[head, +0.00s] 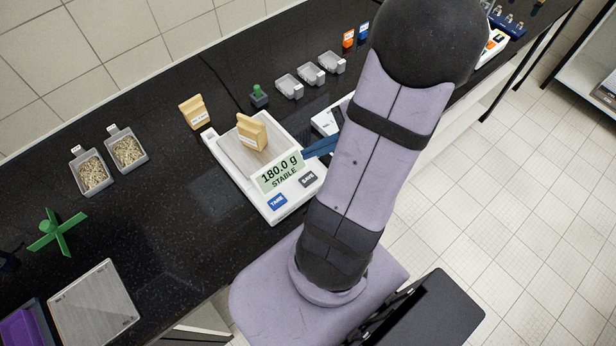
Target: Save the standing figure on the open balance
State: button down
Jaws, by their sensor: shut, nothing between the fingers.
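The open balance (228,167) is white with a metal pan and stands on the black bench. A tan paper bag (252,132) stands upright on its pan. The display (280,172) reads 180.0 g, STABLE. On the balance's front are a blue TARE key (277,202) and a dark SAVE key (308,180). My gripper (307,154) shows only as blue fingers at the display's right edge, beyond the SAVE key. It looks shut and empty; whether it touches the balance I cannot tell. The rest of it is hidden behind my arm.
A second paper bag (194,112) stands left of the balance. A green-knobbed piece (258,96) and several grey scoops (311,74) are behind. A white device (328,120) is partly hidden by my arm. Two grain trays (91,172) lie left.

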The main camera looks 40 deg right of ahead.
aim_at(313, 179)
jog(key=shift+f+b, duration=3.6)
jog(key=shift+f, duration=0.6)
jog(key=shift+f, duration=0.2)
jog(key=shift+f+b, duration=0.25)
jog(key=shift+b, duration=0.1)
jog(key=shift+f+b, duration=0.35)
jog(key=shift+f, duration=0.1)
jog(key=shift+r, duration=0.15)
jog(key=shift+r+p, duration=0.8)
jog(key=shift+p, duration=0.05)
jog(key=shift+r+p, duration=2.25)
jog(key=shift+r, duration=0.2)
